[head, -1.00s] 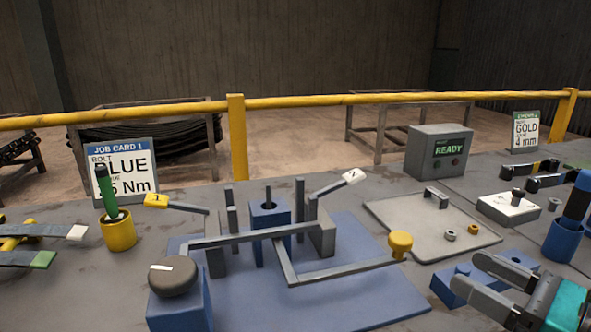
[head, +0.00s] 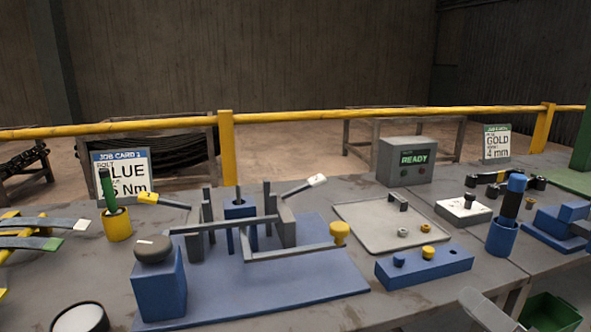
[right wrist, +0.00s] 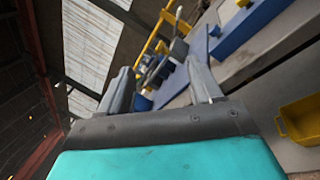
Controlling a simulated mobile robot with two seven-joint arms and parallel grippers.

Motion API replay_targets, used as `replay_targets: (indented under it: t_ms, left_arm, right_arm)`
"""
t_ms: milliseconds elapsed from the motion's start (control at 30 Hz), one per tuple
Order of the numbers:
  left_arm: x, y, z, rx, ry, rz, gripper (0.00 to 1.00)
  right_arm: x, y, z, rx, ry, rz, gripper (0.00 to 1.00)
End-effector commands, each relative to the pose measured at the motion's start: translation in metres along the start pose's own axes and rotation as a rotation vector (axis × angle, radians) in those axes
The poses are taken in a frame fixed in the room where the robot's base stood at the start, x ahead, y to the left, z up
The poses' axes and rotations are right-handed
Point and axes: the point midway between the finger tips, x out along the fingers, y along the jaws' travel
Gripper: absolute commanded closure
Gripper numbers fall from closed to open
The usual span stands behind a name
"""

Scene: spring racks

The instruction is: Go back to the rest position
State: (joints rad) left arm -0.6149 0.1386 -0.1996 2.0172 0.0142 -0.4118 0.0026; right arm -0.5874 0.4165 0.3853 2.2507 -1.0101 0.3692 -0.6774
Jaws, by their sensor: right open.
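My right gripper (head: 488,312) shows only in part at the bottom right edge of the head view, below the bench's front edge. In the right wrist view my right gripper (right wrist: 160,85) is open, with its two grey fingers apart and nothing between them. The bench and its fixtures show beyond the fingers there. My left gripper is not in view.
A blue block (head: 425,263) with a gold and a blue knob lies near the bench's front edge. A blue cup (head: 501,238) stands right of it. The clamp fixture's blue base (head: 290,278) fills the middle. A green bin (head: 550,312) sits below the edge; a yellow bin (right wrist: 300,120) shows in the wrist view.

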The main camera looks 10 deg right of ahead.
Motion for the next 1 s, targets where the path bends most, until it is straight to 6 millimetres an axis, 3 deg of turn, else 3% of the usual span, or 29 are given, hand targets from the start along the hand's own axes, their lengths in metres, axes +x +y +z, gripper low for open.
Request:
replay_targets:
  t_ms: [33,167,300,433,500,633,1000]
  left_arm:
    - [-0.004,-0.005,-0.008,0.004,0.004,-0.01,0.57]
    - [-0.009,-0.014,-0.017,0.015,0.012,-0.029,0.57]
    - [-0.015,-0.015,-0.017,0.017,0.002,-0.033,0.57]
    - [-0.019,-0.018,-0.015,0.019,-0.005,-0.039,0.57]
    - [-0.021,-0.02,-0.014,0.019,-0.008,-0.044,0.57]
    - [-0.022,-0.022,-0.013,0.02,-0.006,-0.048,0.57]
    - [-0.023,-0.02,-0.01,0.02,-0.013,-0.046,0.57]
  right_arm:
    - [0.0,-0.011,-0.006,0.224,-0.054,-0.046,0.35]
    - [-0.007,-0.051,-0.046,0.836,-0.203,-0.195,0.35]
    - [-0.024,-0.084,-0.128,1.477,-0.364,-0.423,0.35]
    - [-0.041,-0.089,-0.202,1.888,-0.477,-0.625,0.35]
    - [-0.048,-0.086,-0.231,2.025,-0.517,-0.705,0.35]
    - [-0.056,-0.081,-0.26,2.154,-0.558,-0.794,0.35]
    - [-0.057,-0.08,-0.265,2.179,-0.567,-0.81,0.35]
